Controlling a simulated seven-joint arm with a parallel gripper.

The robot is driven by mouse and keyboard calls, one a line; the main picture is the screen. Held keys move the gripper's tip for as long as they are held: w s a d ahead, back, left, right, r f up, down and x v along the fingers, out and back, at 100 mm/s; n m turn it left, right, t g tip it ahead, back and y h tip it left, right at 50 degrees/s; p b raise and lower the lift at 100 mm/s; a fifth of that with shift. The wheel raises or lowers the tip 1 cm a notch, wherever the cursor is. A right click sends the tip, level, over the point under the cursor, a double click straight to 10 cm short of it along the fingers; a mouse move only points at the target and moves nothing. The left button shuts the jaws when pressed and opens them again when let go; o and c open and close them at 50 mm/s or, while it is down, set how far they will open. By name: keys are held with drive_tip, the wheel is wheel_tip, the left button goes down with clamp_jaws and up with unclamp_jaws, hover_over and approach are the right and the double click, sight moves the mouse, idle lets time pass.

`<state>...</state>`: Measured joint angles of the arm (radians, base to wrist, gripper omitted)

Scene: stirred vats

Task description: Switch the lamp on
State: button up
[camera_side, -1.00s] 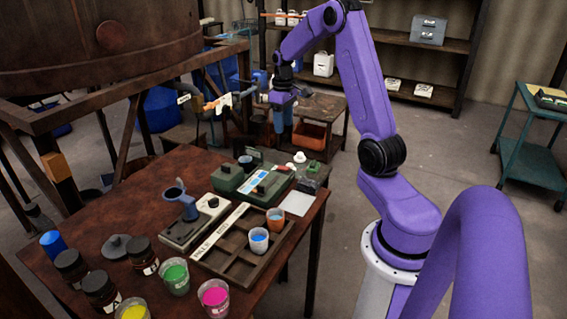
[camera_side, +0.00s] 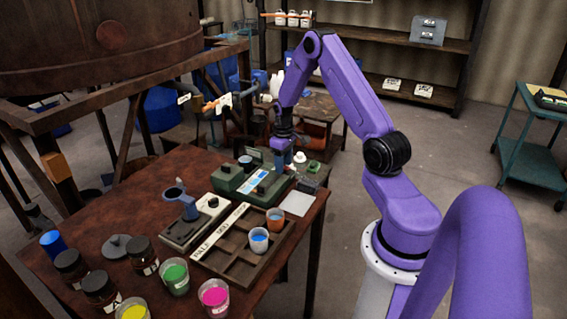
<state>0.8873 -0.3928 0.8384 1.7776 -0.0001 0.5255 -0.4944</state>
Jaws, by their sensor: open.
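No lamp is plainly recognizable at this size, and no lit bulb shows. A green box-shaped device (camera_side: 232,181) with a dark knob and a pale blue panel sits on the rusty brown table (camera_side: 150,183). A grey-green device (camera_side: 183,231) with a small cup and ring on it lies in front of it to the left. A small white round-topped thing (camera_side: 300,157) stands at the table's far right part. My gripper (camera_side: 281,163) is open, pointing down over the far right end of the green device. Whether its fingertips touch anything I cannot tell.
A divided wooden tray (camera_side: 222,262) with two small cups lies at the table's front right. Dark jars (camera_side: 142,254) and cups of green (camera_side: 175,279), pink and yellow paint crowd the front left. A pale flat square (camera_side: 297,203) lies near the right edge. A large vat stands behind left.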

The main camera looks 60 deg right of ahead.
sight(289, 169)
drive_tip(key=shift+f, duration=0.1)
clamp_jaws()
drive_tip(key=shift+s+t, duration=0.15)
drive_tip(key=shift+t, duration=0.45)
unclamp_jaws()
wheel_tip(289, 169, up, 17)
drive_tip(key=s, duration=0.2)
idle(0.7)
